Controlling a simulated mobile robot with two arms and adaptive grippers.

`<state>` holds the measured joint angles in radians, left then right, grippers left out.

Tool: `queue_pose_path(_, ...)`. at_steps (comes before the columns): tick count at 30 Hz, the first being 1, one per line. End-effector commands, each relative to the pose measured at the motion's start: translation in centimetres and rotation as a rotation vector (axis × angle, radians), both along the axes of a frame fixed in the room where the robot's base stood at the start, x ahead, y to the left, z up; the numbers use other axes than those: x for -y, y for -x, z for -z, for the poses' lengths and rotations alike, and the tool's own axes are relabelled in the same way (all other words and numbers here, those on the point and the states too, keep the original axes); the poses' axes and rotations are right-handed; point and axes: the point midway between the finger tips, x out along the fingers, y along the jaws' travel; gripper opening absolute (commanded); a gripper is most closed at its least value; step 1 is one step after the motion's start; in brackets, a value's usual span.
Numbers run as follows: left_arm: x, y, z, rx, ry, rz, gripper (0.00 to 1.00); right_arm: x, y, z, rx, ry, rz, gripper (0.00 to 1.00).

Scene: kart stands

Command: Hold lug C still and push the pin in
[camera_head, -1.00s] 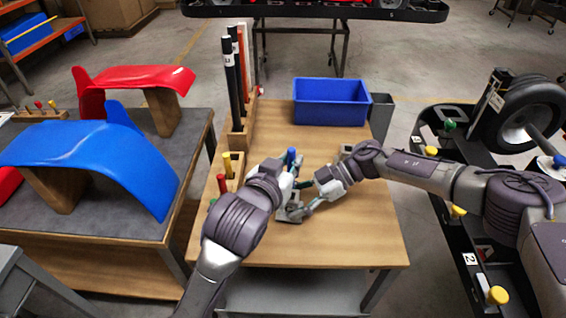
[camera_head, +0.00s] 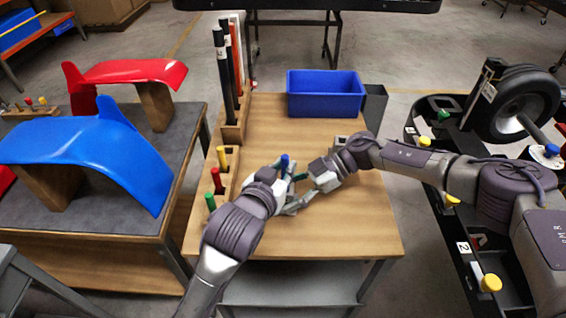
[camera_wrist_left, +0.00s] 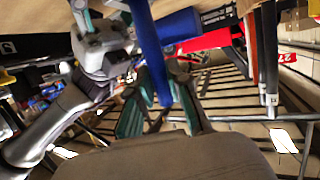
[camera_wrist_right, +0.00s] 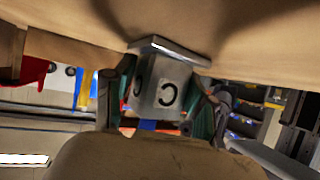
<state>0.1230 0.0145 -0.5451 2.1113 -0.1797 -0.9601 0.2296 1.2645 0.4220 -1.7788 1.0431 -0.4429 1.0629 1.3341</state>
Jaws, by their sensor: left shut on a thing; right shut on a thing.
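Lug C (camera_wrist_right: 165,88) is a pale grey block with a dark letter C on its face, standing on a flat plate against the wooden tabletop. My right gripper (camera_wrist_right: 165,105) is shut on it, with one finger on each side. In the head view the lug is mostly hidden by my grippers. The blue pin (camera_head: 285,160) stands up at my left gripper (camera_head: 284,179), which is shut on it. In the left wrist view the pin (camera_wrist_left: 150,55) runs as a long blue shaft between the fingers, close to my right gripper. How deep its tip sits is hidden.
A rack with green, red and yellow pins (camera_head: 217,180) stands left of my left gripper. A blue bin (camera_head: 325,95) and a dark container (camera_head: 374,105) stand at the back. A block with black rods (camera_head: 228,85) stands at the back left. The table's front right is clear.

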Motion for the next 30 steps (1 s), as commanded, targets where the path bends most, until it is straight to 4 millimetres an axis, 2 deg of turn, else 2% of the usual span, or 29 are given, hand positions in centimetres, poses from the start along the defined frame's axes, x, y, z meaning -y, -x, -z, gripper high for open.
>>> queue_pose_path(18, 0.0, 0.0, 2.9, 0.000, 0.000, 0.000, 0.00, 0.0, 0.0, 0.0, 0.000, 0.001, 0.000, 0.25)
queue_pose_path(30, 0.0, 0.0, 3.4, 0.001, -0.001, 0.000, 0.00, 0.0, 0.0, 0.0, 0.000, 0.001, 0.000, 0.25)
